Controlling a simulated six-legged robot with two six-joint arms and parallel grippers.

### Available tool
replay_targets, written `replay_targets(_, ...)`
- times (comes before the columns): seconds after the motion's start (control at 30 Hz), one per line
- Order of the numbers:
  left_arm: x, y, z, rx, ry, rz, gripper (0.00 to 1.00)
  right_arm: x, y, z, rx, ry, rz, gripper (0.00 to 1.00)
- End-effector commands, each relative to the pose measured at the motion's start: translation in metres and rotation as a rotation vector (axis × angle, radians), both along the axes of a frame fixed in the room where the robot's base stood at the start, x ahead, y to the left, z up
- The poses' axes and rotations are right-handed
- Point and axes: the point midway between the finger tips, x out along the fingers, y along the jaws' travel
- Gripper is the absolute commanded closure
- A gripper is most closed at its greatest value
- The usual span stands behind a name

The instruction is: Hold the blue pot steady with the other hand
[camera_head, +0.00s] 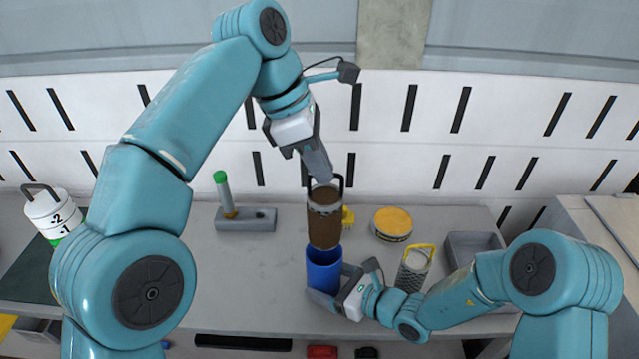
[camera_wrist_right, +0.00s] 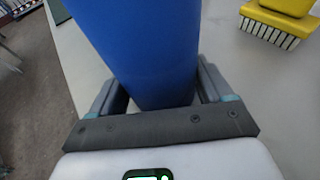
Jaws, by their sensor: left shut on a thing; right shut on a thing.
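The blue pot (camera_head: 324,271) stands on the grey table, below a brown cylinder. My right gripper (camera_head: 343,287) is shut on the blue pot low on its side. In the right wrist view the blue pot (camera_wrist_right: 145,50) fills the space between the two fingers of my right gripper (camera_wrist_right: 160,95). My left gripper (camera_head: 320,172) points down from above and is shut on the dark handle of the brown cylinder (camera_head: 324,222). The brown cylinder hangs upright, its lower end at the pot's mouth. Whether its bottom is inside the pot is hard to tell.
A grey block with a green-topped stick (camera_head: 246,222) stands left of the pot. A yellow-topped round tin (camera_head: 392,223), a mesh cylinder with a yellow handle (camera_head: 413,270) and a grey tray (camera_head: 473,244) are to the right. A yellow brush (camera_wrist_right: 278,22) is behind the pot.

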Motion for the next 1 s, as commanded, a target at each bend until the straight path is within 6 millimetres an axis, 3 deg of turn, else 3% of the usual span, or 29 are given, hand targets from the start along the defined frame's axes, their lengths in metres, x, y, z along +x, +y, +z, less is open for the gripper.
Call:
replay_targets(0.47, -0.001, 0.000, 0.010, -0.001, -0.001, -0.001, 1.00, 0.000, 0.000, -0.001, -0.001, 0.002, 0.001, 0.57)
replay_targets(0.5, -0.001, 0.000, 0.010, -0.001, -0.001, -0.001, 1.00, 0.000, 0.000, -0.001, -0.001, 0.002, 0.001, 0.17)
replay_targets(0.57, -0.001, 0.000, 0.010, -0.001, -0.001, -0.001, 1.00, 0.000, 0.000, -0.001, -0.001, 0.002, 0.000, 0.00)
replay_targets(0.83, -0.001, 0.000, 0.010, -0.002, -0.002, 0.001, 1.00, -0.001, -0.002, 0.001, 0.000, 0.001, -0.001, 0.00)
replay_targets(1.0, -0.001, 0.000, 0.010, -0.002, -0.002, 0.000, 1.00, -0.013, -0.022, 0.008, 0.000, 0.001, -0.004, 0.00)
